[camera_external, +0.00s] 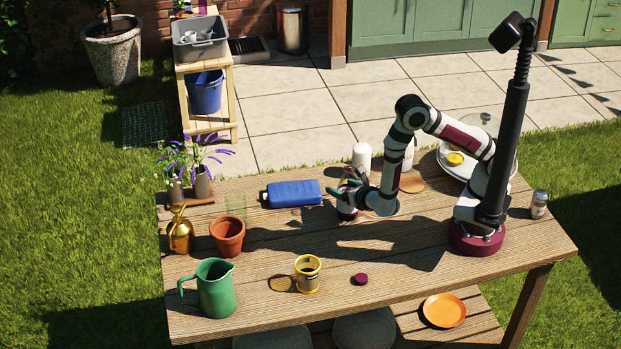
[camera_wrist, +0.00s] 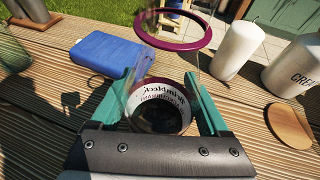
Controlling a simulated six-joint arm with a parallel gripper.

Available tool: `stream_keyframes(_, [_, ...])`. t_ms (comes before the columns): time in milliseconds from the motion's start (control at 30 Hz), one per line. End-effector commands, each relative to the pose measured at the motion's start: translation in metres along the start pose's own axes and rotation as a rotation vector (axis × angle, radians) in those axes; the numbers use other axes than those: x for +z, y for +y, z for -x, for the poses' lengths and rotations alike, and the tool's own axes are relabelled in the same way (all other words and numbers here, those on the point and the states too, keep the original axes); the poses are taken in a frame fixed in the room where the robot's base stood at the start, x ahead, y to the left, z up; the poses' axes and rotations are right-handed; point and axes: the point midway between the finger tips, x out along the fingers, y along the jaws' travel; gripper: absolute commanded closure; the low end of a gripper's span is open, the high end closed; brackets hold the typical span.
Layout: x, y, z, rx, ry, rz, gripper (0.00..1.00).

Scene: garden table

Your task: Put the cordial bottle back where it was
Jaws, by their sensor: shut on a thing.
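The cordial bottle (camera_external: 347,211) is clear glass with dark contents, near the middle of the table in the external view. In the wrist view the bottle (camera_wrist: 160,112) has a white label with dark lettering. My gripper (camera_external: 350,186) is shut on it; the green fingers of my gripper (camera_wrist: 165,107) press on its two sides. I cannot tell whether the bottle's base touches the table. A small maroon cap (camera_external: 360,279) lies near the front edge.
A blue flat container (camera_external: 291,194) lies left of the bottle. A white candle (camera_external: 362,156), a cream jar (camera_external: 408,155) and a wooden disc (camera_external: 412,184) are behind and right. The front right is clear.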

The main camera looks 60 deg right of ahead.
Motion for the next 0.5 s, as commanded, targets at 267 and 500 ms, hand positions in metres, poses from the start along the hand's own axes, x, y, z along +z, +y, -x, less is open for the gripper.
stream_keyframes(267, [-0.001, 0.0, 0.0, 0.0, 0.0, 0.0, 0.0])
stream_keyframes(500, [0.002, 0.001, 0.011, 0.002, 0.0, 0.001, 0.0])
